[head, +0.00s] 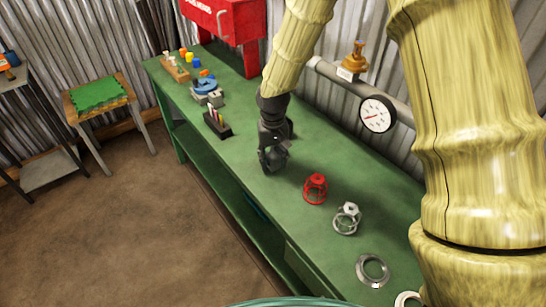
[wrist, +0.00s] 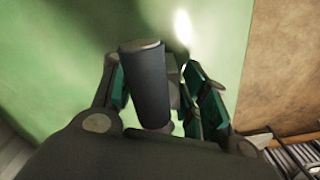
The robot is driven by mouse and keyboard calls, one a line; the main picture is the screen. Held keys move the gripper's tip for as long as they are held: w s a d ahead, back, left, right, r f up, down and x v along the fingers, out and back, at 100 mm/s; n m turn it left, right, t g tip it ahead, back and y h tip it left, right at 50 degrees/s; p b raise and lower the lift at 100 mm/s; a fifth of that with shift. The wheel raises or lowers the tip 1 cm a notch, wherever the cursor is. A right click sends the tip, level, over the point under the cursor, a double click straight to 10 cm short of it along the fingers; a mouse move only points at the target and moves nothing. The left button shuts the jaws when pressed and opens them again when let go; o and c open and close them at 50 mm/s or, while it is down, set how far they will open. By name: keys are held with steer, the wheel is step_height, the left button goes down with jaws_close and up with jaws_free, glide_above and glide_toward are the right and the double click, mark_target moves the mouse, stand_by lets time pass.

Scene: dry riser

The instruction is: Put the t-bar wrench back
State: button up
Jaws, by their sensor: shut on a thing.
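My gripper (head: 272,158) is low over the middle of the green bench (head: 330,158) in the head view. In the wrist view my gripper (wrist: 157,88) has its green-padded fingers on both sides of a dark grey cylinder (wrist: 148,80) with a pale end cap. The cylinder looks like the grip of the t-bar wrench, and the gripper is shut on it. The rest of the held thing is hidden by the fingers and palm. I cannot tell whether it touches the bench.
A black holder (head: 217,125) with upright tools stands left of my gripper, with a blue vise (head: 206,88) behind. A gauge (head: 378,114) hangs on the back pipe.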

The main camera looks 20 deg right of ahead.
steer(key=shift+f, duration=0.1)
steer(key=o, duration=1.3)
steer(key=shift+f, duration=0.1)
steer(key=shift+o, duration=0.2)
step_height(320, 180, up, 12)
steer(key=shift+r+b, duration=0.2)
steer(key=shift+b, duration=0.5)
